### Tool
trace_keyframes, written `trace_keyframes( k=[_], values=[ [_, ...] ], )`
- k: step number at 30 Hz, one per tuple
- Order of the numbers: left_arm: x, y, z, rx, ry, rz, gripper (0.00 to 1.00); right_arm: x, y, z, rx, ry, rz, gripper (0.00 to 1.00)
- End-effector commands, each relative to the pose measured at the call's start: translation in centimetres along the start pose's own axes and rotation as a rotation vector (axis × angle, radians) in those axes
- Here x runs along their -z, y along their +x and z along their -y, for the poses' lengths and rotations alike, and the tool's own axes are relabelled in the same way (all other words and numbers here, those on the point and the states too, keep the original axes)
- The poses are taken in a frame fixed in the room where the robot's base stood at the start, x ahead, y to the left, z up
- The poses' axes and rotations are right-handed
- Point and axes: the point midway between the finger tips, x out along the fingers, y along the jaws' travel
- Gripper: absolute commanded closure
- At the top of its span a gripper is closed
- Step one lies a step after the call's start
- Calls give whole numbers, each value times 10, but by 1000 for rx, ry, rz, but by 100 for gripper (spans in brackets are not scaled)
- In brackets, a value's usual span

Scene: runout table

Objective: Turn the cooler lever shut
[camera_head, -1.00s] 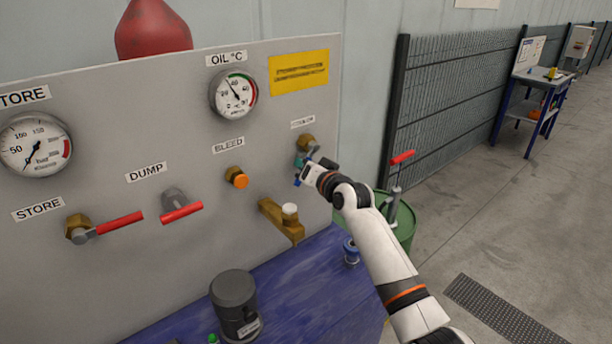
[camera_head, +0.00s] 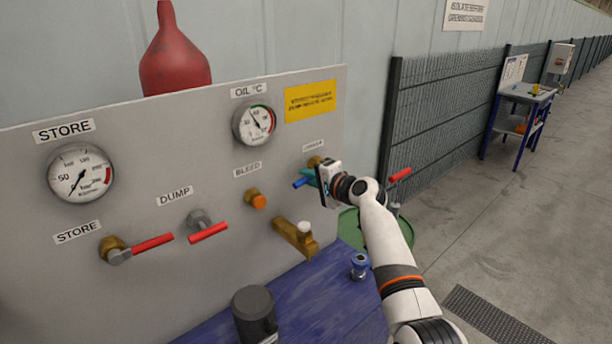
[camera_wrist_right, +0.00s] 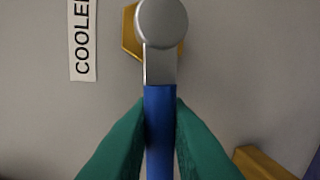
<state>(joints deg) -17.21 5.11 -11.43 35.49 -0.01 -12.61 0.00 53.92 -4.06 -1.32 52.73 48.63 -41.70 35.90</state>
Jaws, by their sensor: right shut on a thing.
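The cooler lever (camera_head: 301,183) has a blue handle. It sits on a brass valve (camera_head: 315,161) under a small label at the panel's right side. The handle lies about level, its end pointing left along the panel. My right gripper (camera_head: 312,179) is shut on it and hides most of it in the head view. In the right wrist view, the green fingers (camera_wrist_right: 160,135) pinch the blue handle (camera_wrist_right: 159,110) from both sides. The grey pivot (camera_wrist_right: 161,22) and part of the brass valve (camera_wrist_right: 130,35) show above. My left gripper is not in view.
The grey panel (camera_head: 150,120) also carries a red STORE lever (camera_head: 153,242), a red DUMP lever (camera_head: 208,233), an orange BLEED knob (camera_head: 258,201) and a brass tap (camera_head: 294,237). A dark cylinder (camera_head: 254,312) and a blue-capped fitting (camera_head: 359,264) stand on the blue bench below.

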Motion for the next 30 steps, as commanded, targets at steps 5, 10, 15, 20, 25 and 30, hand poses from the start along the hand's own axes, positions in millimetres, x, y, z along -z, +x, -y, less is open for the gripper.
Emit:
trace_keyframes(
  k=[5, 10, 15, 20, 25, 30],
  values=[
    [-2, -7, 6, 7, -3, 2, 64, 0, -1, -6, -2, 65, -15, 100],
    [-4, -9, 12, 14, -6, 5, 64, 0, -1, -6, -2, 94, -21, 100],
    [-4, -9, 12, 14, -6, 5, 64, 0, -1, -6, -2, 104, -22, 100],
    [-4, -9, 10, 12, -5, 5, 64, -1, -1, -6, -2, 104, -22, 100],
    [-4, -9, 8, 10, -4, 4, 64, -1, -1, -7, -3, 104, -21, 77],
    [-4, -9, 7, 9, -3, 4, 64, -1, -1, -6, -2, 102, -21, 64]
  ],
)
